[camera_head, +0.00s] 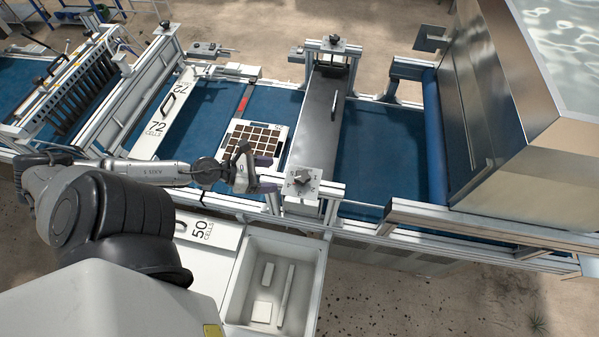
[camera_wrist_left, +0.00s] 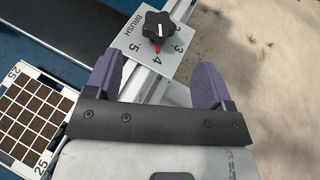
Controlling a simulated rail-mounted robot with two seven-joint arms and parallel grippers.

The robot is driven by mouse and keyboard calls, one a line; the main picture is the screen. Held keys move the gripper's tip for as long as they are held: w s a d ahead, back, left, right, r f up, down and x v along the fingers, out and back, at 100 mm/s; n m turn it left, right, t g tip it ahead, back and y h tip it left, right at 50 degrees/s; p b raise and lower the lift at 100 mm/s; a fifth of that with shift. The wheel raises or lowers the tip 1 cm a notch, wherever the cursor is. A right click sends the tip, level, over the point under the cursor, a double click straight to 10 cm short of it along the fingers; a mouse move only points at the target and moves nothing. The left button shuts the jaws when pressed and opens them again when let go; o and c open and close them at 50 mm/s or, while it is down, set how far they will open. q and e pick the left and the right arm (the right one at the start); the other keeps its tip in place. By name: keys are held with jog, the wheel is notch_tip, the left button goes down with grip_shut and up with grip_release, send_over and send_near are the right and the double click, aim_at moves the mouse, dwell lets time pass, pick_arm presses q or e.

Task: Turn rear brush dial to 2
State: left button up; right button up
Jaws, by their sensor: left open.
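The brush dial (camera_wrist_left: 160,27) is a black lobed knob on a grey plate marked BRUSH. In the left wrist view the numbers 5, 4 and 3 show, and a red mark on the knob's near side points at 4. In the head view the dial plate (camera_head: 303,182) sits at the near end of a dark cross cover. My left gripper (camera_head: 264,174), with purple fingers, is open and empty just left of it. In the wrist view its fingers (camera_wrist_left: 157,72) straddle the plate's near edge, apart from the knob.
A tray with dark cells (camera_head: 279,130) lies on the blue belt left of the cover. A similar knob (camera_head: 334,40) stands at the cover's far end. A grey bin (camera_head: 240,294) with white pieces is below. A metal hood (camera_head: 492,100) stands at right.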

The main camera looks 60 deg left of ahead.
aim_at(301, 176)
pick_arm(q)
jog(key=p+x, duration=0.2)
jog(key=x, duration=0.6)
jog(key=shift+w+p, duration=0.2)
jog(key=shift+p, duration=0.1)
jog(key=shift+w+d+f, duration=0.2)
jog(key=shift+w+f, duration=0.1)
jog(key=shift+w, duration=0.35)
jog(key=shift+c, duration=0.2)
